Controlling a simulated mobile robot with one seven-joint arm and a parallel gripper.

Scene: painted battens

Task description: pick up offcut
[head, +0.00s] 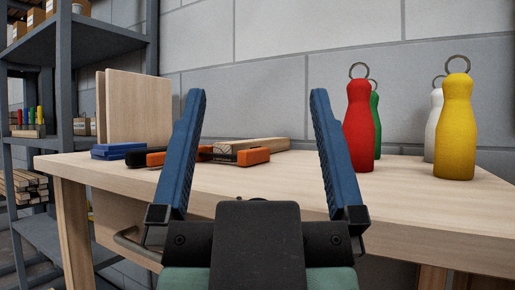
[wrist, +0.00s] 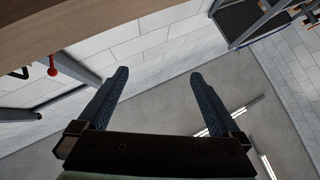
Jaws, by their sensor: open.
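A pale wooden piece, probably the offcut (head: 262,144), lies on the workbench (head: 410,205) in the head view. It shows between my fingers, well beyond them toward the wall. Orange and black tools (head: 253,157) lie against its front and left, hiding part of it. My gripper (head: 258,92) has two blue fingers spread wide with nothing between them. It is at the near side of the bench, apart from the offcut. In the wrist view my gripper (wrist: 158,76) is open over floor and wall, and no offcut shows there.
Red (head: 358,125), green (head: 375,125), white (head: 433,125) and yellow (head: 454,130) ringed bottle shapes stand at the right. Dark blue flat pieces (head: 122,151) and upright boards (head: 138,108) are at the left. A grey shelf rack (head: 62,80) stands beyond. The bench's front right is clear.

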